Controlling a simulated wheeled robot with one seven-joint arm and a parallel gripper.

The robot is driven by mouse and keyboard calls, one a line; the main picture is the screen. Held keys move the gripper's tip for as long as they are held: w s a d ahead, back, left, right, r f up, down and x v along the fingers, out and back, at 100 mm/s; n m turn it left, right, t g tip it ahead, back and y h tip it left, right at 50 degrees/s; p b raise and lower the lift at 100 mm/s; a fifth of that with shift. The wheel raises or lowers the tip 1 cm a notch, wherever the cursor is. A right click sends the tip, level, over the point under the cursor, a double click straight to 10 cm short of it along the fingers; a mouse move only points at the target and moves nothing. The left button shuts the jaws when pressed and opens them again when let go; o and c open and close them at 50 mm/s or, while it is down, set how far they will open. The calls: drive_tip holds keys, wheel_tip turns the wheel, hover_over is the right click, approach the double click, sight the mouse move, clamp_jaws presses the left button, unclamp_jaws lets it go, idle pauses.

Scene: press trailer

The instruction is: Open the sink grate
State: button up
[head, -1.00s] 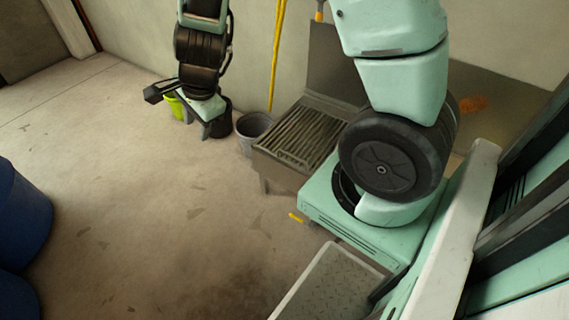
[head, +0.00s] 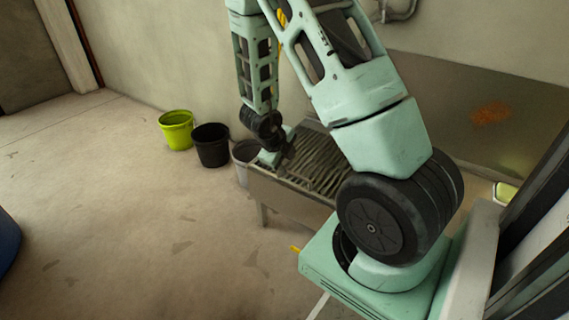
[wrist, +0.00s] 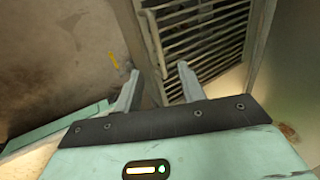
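The sink grate (head: 322,160) is a set of dark parallel metal bars lying flat over the top of a metal floor sink (head: 290,202). In the wrist view the grate (wrist: 208,38) fills the upper middle, with a thin upright bar like a handle (wrist: 152,42) along its left edge. My gripper (head: 284,162) is at the left part of the sink, by its rim. In the wrist view my gripper (wrist: 159,69) is open, with nothing between its fingers. The fingertips point toward the grate's near left corner; I cannot tell whether they touch it. My arm hides part of the grate.
A grey bucket (head: 243,152), a black bucket (head: 211,146) and a lime green bucket (head: 177,130) stand left of the sink along the wall. The floor (head: 150,220) in front is clear. A blue barrel (head: 6,225) is at the left edge.

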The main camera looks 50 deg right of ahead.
sight(293, 174)
drive_tip(key=shift+b+x, duration=4)
drive_tip(key=shift+x, duration=1.1)
drive_tip(key=shift+w, duration=0.1)
clamp_jaws()
